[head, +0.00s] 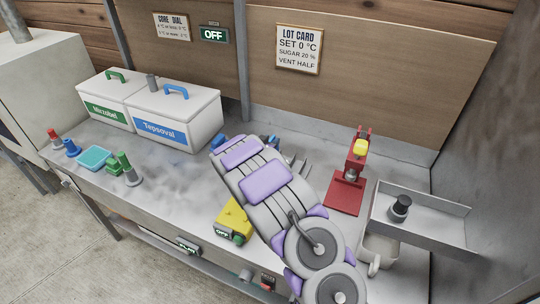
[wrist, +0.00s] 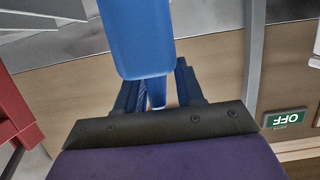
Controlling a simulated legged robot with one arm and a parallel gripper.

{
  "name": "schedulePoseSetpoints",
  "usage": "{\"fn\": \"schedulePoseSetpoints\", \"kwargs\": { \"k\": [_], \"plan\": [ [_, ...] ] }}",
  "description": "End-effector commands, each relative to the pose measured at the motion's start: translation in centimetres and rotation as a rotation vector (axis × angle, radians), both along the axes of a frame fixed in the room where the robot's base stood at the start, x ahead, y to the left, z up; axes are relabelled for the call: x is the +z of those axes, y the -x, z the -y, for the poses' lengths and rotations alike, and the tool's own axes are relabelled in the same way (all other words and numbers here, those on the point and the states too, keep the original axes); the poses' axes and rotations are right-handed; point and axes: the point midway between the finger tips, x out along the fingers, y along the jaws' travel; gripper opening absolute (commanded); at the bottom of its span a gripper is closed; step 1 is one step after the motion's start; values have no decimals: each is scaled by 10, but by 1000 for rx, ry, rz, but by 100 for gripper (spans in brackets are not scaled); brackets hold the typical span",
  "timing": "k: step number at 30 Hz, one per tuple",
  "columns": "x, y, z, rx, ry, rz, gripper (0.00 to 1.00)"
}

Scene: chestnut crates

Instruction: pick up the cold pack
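My gripper (head: 272,143) is over the bench beyond my arm, and the arm hides most of it in the head view. In the wrist view two dark blue parts of my gripper (wrist: 160,92) rise from a black mount. A long, smooth bright blue shape (wrist: 142,38) hangs in front of them from the top edge, close to the camera. I cannot tell whether it is the cold pack or part of my gripper. No cold pack can be picked out with certainty in the head view.
Two white lidded boxes (head: 108,98) (head: 190,113) stand at the back left. A teal tray (head: 95,157) and small red, blue and green items are left. A yellow block (head: 234,217), red press (head: 346,192), metal tray (head: 440,222) and pale mug (head: 380,250) stand around my arm. Bench centre-left is clear.

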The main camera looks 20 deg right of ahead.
Motion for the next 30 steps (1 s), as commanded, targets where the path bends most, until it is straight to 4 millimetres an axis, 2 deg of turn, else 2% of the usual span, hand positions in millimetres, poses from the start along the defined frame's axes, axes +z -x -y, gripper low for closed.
{"fn": "schedulePoseSetpoints", "kwargs": {
  "k": [1,8,24,26,30],
  "plan": [
    [0,0,0,0,0,0,22],
    [0,0,0,1,0,0,0],
    [1,0,-1,1,0,0,0],
    [5,0,-1,1,1,1,0],
    [27,0,-2,1,0,5,0]
  ]
}}
